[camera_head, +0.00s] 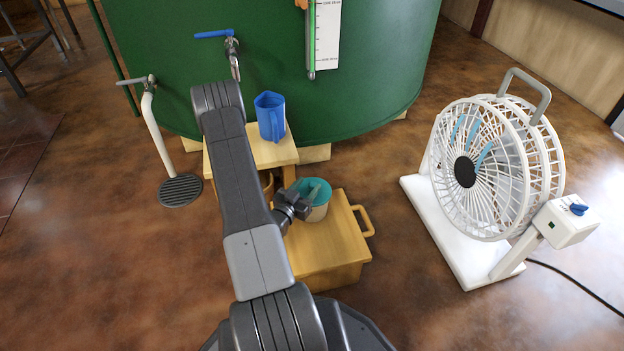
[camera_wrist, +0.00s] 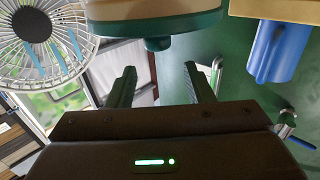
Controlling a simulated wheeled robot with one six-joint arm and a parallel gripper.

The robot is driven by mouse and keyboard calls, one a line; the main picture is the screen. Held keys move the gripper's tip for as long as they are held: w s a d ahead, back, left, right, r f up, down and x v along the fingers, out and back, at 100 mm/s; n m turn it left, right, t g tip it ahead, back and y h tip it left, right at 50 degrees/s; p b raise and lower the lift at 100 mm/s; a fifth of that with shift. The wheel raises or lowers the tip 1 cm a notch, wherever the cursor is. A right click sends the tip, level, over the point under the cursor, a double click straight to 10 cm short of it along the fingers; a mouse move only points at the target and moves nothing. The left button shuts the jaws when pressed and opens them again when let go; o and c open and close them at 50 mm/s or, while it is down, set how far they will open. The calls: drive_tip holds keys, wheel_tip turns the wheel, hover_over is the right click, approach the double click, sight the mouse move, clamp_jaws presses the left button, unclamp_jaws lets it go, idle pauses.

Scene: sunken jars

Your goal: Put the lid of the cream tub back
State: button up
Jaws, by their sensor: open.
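The cream tub (camera_head: 316,213) stands on the low wooden step in the head view, with its teal lid (camera_head: 306,186) on top. In the wrist view, which is upside down, the tub (camera_wrist: 150,8) is at the top edge with the lid (camera_wrist: 185,27) against it and the lid's knob (camera_wrist: 158,44) pointing down in the picture. I see no clear gap between lid and tub. My gripper (camera_head: 299,203) is close beside the tub on its left in the head view. In the wrist view my gripper (camera_wrist: 164,86) has its fingers apart, with nothing between them; the knob is outside them.
The wooden step (camera_head: 345,250) has a handle on its right. A blue jug (camera_head: 270,117) stands on a higher wooden stand (camera_head: 222,160) before the green tank (camera_head: 170,70). A white fan (camera_head: 490,170) stands on the floor at right. A floor drain (camera_head: 180,190) is left.

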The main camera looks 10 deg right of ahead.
sight(313, 184)
drive_tip(key=p+v, duration=0.1)
drive_tip(key=v, duration=0.7)
drive_tip(key=b+x, duration=0.1)
drive_tip(key=x, duration=0.5)
drive_tip(key=b+x, duration=0.2)
drive_tip(key=x, duration=0.3)
drive_tip(key=shift+w+d+f, duration=0.25)
drive_tip(key=shift+d, duration=0.1)
drive_tip(key=shift+f+b, duration=0.3)
drive_tip(key=shift+f, duration=0.15)
drive_tip(key=shift+r+p, duration=0.35)
drive_tip(key=shift+r, duration=0.05)
drive_tip(key=shift+f, duration=0.15)
